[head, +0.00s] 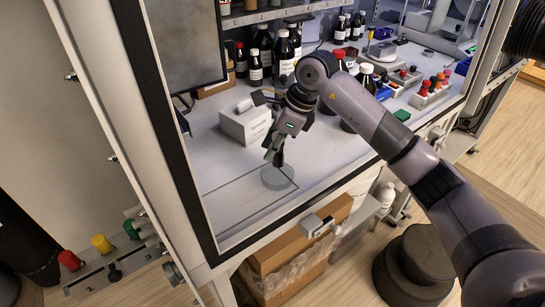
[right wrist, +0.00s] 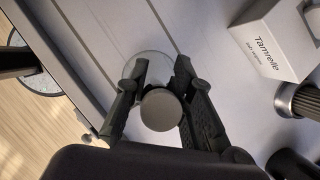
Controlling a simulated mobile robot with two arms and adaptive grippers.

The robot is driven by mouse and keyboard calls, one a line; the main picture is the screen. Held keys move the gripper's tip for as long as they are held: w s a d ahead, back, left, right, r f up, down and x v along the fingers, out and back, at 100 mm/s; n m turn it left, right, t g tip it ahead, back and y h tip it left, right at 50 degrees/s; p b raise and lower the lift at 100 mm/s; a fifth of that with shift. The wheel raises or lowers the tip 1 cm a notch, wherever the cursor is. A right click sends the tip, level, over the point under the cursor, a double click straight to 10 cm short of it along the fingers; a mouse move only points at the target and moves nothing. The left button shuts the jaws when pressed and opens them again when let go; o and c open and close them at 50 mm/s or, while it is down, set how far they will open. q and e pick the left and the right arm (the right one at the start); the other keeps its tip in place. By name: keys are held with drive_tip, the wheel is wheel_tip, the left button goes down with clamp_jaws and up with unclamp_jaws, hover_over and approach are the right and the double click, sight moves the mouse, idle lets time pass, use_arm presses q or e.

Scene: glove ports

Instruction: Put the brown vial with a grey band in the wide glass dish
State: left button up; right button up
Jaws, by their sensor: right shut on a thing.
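My right gripper (head: 278,155) is inside the cabinet, low above the wide glass dish (head: 277,177). In the right wrist view its fingers (right wrist: 160,108) are shut on a small upright thing with a round grey top (right wrist: 162,110), which I take as the vial. Its brown side and grey band are hidden from this angle. The clear round dish (right wrist: 148,62) shows just beyond the fingers, partly hidden by them. I cannot tell whether the vial touches the dish. My left gripper is not in view.
A white box (head: 245,122) stands behind and left of the dish. Several dark bottles (head: 284,50) stand at the back. A rack of coloured-cap vials (head: 430,92) is at the right. The bench front edge is close to the dish.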

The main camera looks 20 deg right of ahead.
wheel_tip(320, 180, down, 4)
drive_tip(key=shift+a+f+p, duration=0.1)
drive_tip(key=shift+f+p, duration=0.05)
drive_tip(key=shift+p, duration=0.35)
drive_tip(key=shift+f, duration=0.3)
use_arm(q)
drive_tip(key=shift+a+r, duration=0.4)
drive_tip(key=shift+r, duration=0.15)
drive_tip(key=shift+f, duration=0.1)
use_arm(e)
drive_tip(key=shift+f, duration=0.1)
drive_tip(key=o, duration=0.9)
